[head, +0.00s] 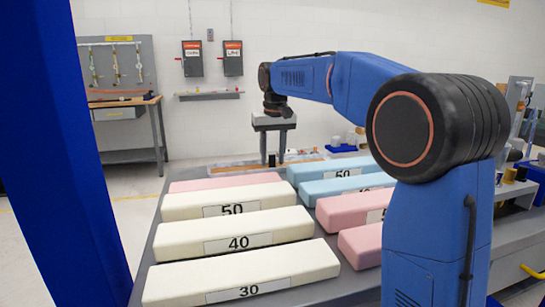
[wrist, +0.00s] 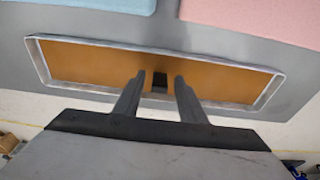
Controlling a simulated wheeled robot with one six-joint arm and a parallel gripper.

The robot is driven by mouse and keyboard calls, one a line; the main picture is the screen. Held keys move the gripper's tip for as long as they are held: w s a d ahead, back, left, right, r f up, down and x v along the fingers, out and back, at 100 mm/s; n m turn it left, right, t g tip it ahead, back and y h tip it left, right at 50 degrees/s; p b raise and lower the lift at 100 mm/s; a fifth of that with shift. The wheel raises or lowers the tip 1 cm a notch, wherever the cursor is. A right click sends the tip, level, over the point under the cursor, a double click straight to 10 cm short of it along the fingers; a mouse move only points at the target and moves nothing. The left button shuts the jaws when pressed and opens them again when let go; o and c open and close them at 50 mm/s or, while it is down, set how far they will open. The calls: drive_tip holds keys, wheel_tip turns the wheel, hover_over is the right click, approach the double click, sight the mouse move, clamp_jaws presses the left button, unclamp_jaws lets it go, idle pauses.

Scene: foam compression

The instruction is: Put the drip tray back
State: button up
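The drip tray (head: 232,167) is a long, shallow tray with a pale metal rim and an orange-brown floor. It lies at the far end of the grey table, behind the foam blocks. In the wrist view the tray (wrist: 90,62) spans most of the picture. A small black block (wrist: 159,83) shows at the tray's middle, between my fingertips. My gripper (head: 273,150) points down over the tray. In the wrist view my gripper's fingers (wrist: 162,77) are apart, with a gap beside the black block. How high the fingertips are above the tray I cannot tell.
Cream foam blocks (head: 200,241) marked 50, 40 and 30 fill the table's near left. Blue blocks (head: 325,168) and pink blocks (head: 340,207) lie on the right. A workbench (head: 125,102) stands at the back left.

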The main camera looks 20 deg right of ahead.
wheel_tip(320, 180, up, 12)
drive_tip(key=s, duration=0.1)
drive_tip(key=shift+s, duration=0.4)
idle(0.5)
